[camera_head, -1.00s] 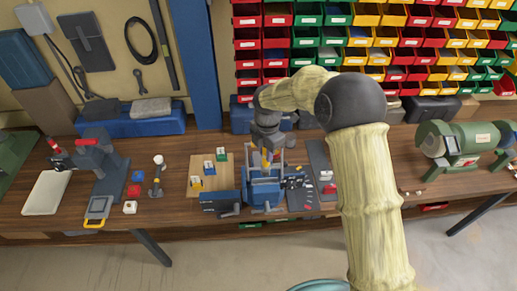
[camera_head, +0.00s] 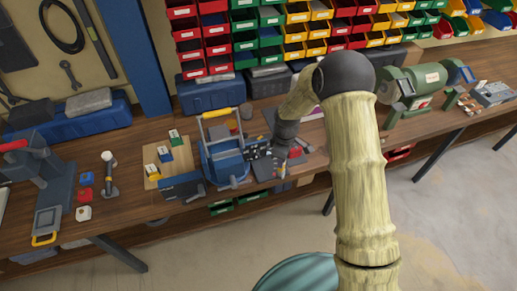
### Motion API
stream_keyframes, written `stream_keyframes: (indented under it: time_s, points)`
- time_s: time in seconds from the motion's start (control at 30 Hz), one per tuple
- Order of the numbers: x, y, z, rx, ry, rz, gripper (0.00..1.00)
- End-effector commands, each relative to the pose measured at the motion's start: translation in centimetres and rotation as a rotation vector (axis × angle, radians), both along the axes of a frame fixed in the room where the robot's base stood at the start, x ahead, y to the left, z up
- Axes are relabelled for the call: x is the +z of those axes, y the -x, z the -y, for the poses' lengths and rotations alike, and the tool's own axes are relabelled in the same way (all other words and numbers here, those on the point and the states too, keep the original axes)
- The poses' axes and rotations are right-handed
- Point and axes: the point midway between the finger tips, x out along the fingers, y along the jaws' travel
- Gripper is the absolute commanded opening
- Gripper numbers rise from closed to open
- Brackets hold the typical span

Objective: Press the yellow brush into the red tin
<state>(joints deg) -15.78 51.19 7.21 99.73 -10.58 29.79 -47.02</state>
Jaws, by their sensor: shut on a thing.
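My gripper (camera_head: 281,168) is low over the dark mat to the right of the blue tote. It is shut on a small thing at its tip. The held thing is too small and too covered to make out clearly; I cannot tell for sure that it is the yellow brush. A small red thing (camera_head: 294,153), perhaps the red tin, shows just right of the gripper on the mat, partly covered by my arm. I cannot tell whether the held thing touches it.
The blue tote (camera_head: 225,168) with a yellow handle stands close left of the gripper. A wooden board (camera_head: 181,157) with several small coloured blocks lies farther left. A green bench grinder (camera_head: 405,88) stands at the right. Bins line the back wall.

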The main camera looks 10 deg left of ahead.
Motion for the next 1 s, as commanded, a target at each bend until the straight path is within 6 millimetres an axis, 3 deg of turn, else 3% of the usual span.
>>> stream_keyframes:
  time_s: [0.03, 0.1, 0.5, 0.7, 1.0]
  points:
    - [-2.4, 0.1, 1.7, -0.098, 0.002, -0.005, 0.00]
    - [-4.4, 0.3, 3.8, -0.243, 0.003, -0.005, 0.00]
    - [-15.1, 3.2, 15.4, -1.087, 0.008, -0.005, 0.00]
    - [-17.1, 4.5, 18.1, -1.318, 0.008, -0.001, 0.00]
    - [-17.0, 4.5, 18.3, -1.338, 0.007, 0.000, 0.00]
